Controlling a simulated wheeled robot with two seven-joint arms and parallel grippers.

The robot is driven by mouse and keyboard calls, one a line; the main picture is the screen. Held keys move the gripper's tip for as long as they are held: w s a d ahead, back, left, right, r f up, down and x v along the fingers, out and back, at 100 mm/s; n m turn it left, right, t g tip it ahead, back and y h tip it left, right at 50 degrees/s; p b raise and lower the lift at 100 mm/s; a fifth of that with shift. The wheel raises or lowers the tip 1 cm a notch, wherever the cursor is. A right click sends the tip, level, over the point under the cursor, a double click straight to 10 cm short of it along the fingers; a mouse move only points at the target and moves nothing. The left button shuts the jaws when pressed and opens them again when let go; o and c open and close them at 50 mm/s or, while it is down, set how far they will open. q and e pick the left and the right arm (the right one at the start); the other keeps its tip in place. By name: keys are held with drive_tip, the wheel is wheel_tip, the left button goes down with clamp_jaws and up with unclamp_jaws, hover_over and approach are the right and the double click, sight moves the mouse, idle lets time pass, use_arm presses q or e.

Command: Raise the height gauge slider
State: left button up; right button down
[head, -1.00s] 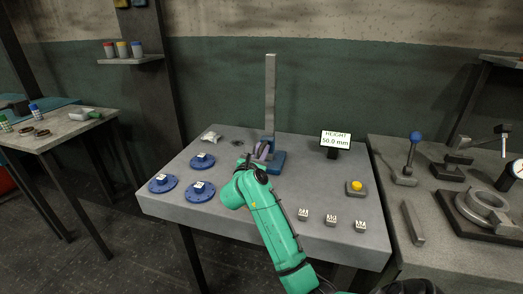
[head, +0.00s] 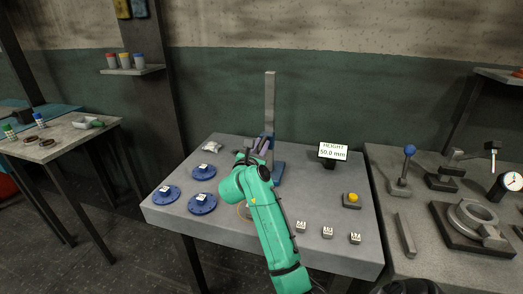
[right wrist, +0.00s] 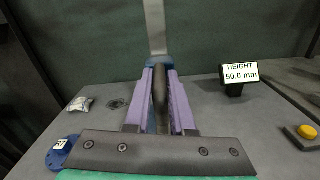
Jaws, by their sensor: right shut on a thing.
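The height gauge has a tall grey column (head: 270,100) on a blue base (head: 278,173) near the back of the grey table. In the right wrist view, the column (right wrist: 155,28) rises beyond my fingers. My right gripper (head: 260,147) is at the front of the gauge, low on the column. Its purple fingers (right wrist: 160,95) are shut on the dark slider handle (right wrist: 161,88) between them. The arm and fingers hide much of the slider. The height display (head: 333,151) reads 50.0 mm. My left gripper is out of view.
Blue flanged discs (head: 166,195) lie left of my arm. Several small marked blocks (head: 328,232) and a yellow button (head: 352,198) are to the right. A crumpled pale bag (head: 212,146) lies at the back left. The space above the table around the column looks clear.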

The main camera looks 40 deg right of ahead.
wheel_tip(320, 180, up, 7)
drive_tip(key=p, duration=0.2)
drive_tip(key=shift+f+p, duration=0.2)
drive_tip(key=shift+p, duration=0.1)
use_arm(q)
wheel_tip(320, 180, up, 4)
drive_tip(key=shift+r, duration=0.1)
use_arm(e)
drive_tip(key=shift+f, duration=0.1)
drive_tip(key=c, duration=0.8)
unclamp_jaws()
drive_tip(key=shift+f, duration=0.1)
drive_tip(key=shift+a, duration=0.1)
drive_tip(key=shift+f, duration=0.1)
